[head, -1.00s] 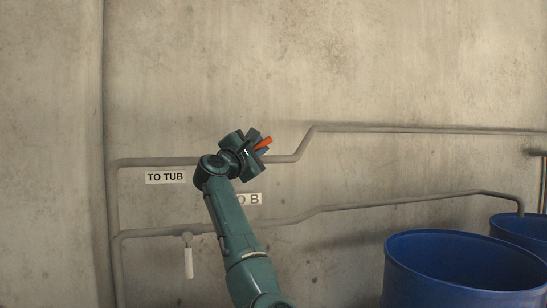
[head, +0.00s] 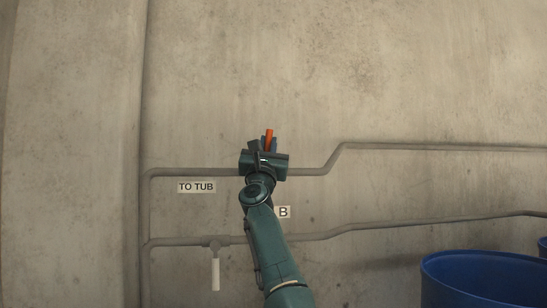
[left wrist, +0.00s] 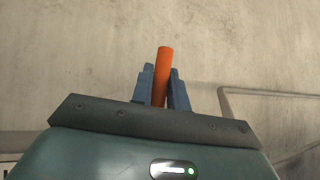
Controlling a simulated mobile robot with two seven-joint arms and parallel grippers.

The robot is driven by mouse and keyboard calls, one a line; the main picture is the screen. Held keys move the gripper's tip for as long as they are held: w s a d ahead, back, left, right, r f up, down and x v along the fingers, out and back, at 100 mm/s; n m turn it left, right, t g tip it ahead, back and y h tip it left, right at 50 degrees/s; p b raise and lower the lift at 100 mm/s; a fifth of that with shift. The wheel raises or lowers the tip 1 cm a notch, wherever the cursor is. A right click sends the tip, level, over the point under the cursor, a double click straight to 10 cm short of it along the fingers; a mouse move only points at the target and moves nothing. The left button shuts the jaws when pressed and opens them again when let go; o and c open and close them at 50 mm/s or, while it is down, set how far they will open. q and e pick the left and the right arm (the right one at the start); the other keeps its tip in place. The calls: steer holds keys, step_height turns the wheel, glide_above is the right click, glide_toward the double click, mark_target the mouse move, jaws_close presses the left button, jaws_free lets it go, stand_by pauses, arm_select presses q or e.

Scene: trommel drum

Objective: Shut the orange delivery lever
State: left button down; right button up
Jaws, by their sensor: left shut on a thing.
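The orange lever (head: 269,137) stands nearly upright at the upper pipe (head: 205,172), across the pipe's run. My left gripper (head: 263,146) is at the pipe and shut on the lever, whose orange end sticks out above the fingers. In the left wrist view, the lever (left wrist: 163,70) sits between the two blue fingers (left wrist: 161,84), tilted slightly right at its top. The lever's base and valve are hidden behind my gripper. My right gripper is not in view.
A "TO TUB" label (head: 197,187) is left of my arm. A label showing "B" (head: 283,212) is partly covered by it. A white handle (head: 215,272) hangs from the lower pipe (head: 370,227). A blue barrel (head: 485,288) stands at lower right.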

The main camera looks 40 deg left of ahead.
arm_select(q)
steer(key=shift+s+a+f+n+y, duration=0.1)
steer(key=shift+a+f+n+y, duration=0.1)
steer(key=shift+n+y, duration=0.45)
steer(key=shift+s+a+r+n+g+y+b, duration=0.1)
steer(key=shift+n+g+y+b, duration=0.25)
steer(key=shift+n+y, duration=0.15)
steer(key=shift+s+a+n+g+y+b, duration=0.1)
steer(key=shift+n+g+y+b, duration=0.25)
steer(key=shift+n, duration=0.2)
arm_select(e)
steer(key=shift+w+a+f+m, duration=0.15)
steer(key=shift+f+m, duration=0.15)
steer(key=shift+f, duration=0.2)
arm_select(q)
steer(key=shift+n, duration=0.4)
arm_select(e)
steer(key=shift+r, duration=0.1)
arm_select(q)
steer(key=c, duration=1.5)
jaws_free()
steer(key=shift+s+r, duration=0.1)
steer(key=shift+o, duration=0.7)
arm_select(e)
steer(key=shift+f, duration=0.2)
